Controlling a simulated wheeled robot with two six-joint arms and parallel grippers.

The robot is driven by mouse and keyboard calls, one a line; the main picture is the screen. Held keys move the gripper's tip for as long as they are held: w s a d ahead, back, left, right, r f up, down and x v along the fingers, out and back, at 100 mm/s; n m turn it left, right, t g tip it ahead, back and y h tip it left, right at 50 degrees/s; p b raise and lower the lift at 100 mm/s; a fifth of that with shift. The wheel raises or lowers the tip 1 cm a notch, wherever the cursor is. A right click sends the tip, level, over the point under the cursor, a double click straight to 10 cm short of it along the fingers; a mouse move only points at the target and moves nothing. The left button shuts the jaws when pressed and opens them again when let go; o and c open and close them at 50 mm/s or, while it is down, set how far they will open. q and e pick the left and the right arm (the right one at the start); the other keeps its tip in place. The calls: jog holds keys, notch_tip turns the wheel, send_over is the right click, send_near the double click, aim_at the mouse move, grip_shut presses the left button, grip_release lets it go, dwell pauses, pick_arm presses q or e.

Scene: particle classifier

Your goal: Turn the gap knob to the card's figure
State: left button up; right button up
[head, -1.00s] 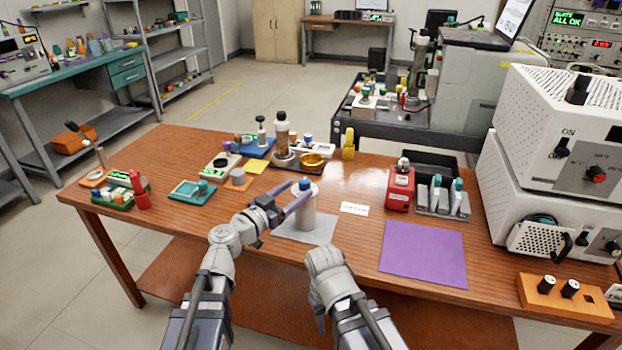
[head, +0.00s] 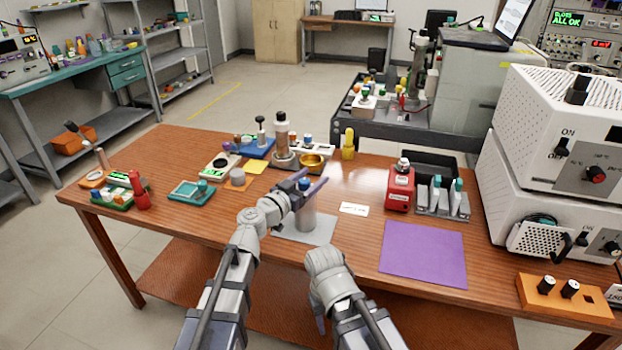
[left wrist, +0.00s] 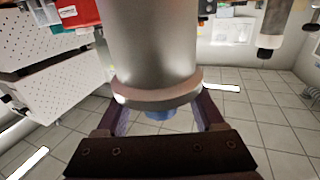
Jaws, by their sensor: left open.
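A grey metal cylinder (head: 305,216) with a blue top (head: 303,185) stands upright on a grey mat (head: 318,232) near the table's front edge. Its wide body and flange (left wrist: 155,95) fill the middle of the left wrist view, with the blue part (left wrist: 160,114) beyond. My left gripper (head: 307,190) is open, its purple fingers on either side of the cylinder's upper end; I cannot tell if they touch it. A small white card (head: 354,208) lies right of the mat; its writing is unreadable.
A purple mat (head: 423,255) lies bare to the right. A red device (head: 400,187) and a rack of pale tubes (head: 442,205) stand behind it. An orange block with black knobs (head: 567,300) is at front right. A gold bowl (head: 312,160) and other instruments stand behind the cylinder.

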pick_arm(q)
grip_shut()
dwell(0.6)
